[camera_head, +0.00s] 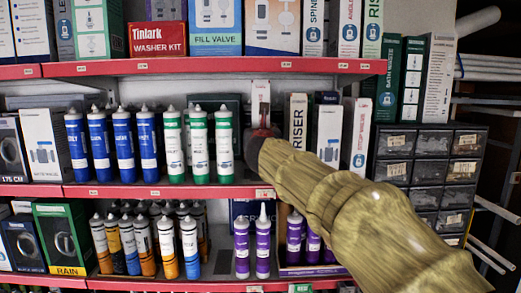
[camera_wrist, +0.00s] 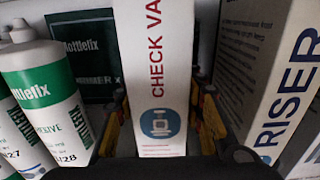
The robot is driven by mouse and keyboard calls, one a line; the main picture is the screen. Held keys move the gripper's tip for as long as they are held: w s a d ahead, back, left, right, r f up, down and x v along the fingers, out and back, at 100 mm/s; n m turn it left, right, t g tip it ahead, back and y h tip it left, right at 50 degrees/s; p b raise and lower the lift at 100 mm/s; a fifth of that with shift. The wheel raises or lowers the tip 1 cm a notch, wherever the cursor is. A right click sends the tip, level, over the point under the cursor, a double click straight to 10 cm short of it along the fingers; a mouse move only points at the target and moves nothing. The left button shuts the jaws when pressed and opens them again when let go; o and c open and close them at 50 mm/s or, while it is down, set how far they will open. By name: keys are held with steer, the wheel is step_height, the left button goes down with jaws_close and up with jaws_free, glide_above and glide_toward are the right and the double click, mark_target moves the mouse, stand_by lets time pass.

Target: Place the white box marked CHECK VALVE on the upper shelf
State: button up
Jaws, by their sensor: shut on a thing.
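The white CHECK VALVE box (camera_head: 261,97) stands upright at the height of the middle shelf (camera_head: 150,190), between the green-and-white tubes and the RISER box. My gripper (camera_head: 262,132) is shut on its lower part, and my arm hides what is below. In the wrist view, the same box (camera_wrist: 155,65) shows red lettering and a blue round mark, with a finger on each side. The upper shelf (camera_head: 215,66) has a red front edge just above the box. I cannot tell whether the box touches the middle shelf.
Green-and-white tubes (camera_head: 197,145) stand close on the left and the RISER box (camera_head: 298,120) on the right. The upper shelf holds the washer kit (camera_head: 157,38), the fill valve box (camera_head: 215,25) and several tall boxes. Drawers (camera_head: 430,165) stand at right.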

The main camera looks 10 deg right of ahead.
step_height(320, 180, down, 2)
steer(key=shift+f+b, duration=0.1)
steer(key=shift+b, duration=0.45)
steer(key=shift+s+f, duration=0.25)
steer(key=shift+f, duration=0.15)
steer(key=shift+f+b, duration=0.4)
steer(key=shift+b, duration=0.05)
step_height(320, 180, down, 3)
steer(key=shift+w+r+b, duration=0.1)
steer(key=shift+r+b, duration=0.05)
steer(key=shift+b, duration=0.45)
steer(key=shift+w+f, duration=0.2)
steer(key=shift+f, duration=0.15)
steer(key=o, duration=1.3)
